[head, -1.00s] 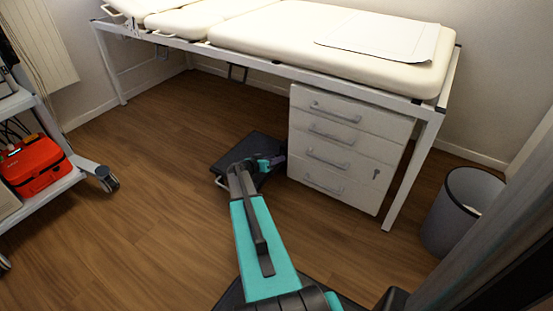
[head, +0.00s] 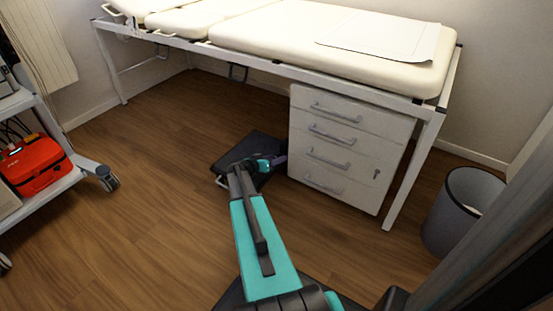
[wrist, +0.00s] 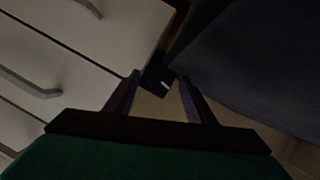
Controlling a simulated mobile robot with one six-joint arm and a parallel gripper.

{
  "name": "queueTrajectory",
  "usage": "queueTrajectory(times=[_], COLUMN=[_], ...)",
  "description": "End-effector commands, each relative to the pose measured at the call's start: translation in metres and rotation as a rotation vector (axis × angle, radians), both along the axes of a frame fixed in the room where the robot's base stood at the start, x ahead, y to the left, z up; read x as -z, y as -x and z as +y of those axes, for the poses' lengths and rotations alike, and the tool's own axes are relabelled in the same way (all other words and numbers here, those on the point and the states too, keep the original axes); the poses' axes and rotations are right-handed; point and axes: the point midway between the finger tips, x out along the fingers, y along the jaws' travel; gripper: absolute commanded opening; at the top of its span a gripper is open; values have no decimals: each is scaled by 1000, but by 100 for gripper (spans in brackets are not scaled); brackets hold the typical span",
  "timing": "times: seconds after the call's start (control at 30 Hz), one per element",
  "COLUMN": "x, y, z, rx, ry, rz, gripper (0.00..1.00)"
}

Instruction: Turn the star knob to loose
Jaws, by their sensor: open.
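My gripper (head: 280,160) is low beside the white drawer cabinet, at the far end of my arm. In the wrist view its two fingers (wrist: 159,82) stand apart, with a gap between them. A small black part with a short white mark (wrist: 157,79) shows just beyond the fingertips; it may be the star knob, but its shape is too dark to be sure. I cannot tell whether the fingers touch it. In the head view no star knob can be made out; the arm and gripper cover part of that spot.
The drawer cabinet (head: 345,148) stands close to the gripper, under a cream examination couch (head: 270,32). A black low platform (head: 262,142) lies around the gripper. A bin (head: 462,210) is right; a trolley with a red case (head: 33,166) is left. Wooden floor (head: 150,180) is clear.

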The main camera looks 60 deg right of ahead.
Motion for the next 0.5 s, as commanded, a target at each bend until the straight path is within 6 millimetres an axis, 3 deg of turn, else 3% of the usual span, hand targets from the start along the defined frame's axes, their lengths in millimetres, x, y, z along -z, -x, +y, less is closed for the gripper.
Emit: queueTrajectory(times=[0.17, 0.5], x=[-8, -28], y=[-1, -8], z=[15, 63], rx=[1, 0], ry=[0, 1], rz=[0, 2], gripper=[50, 50])
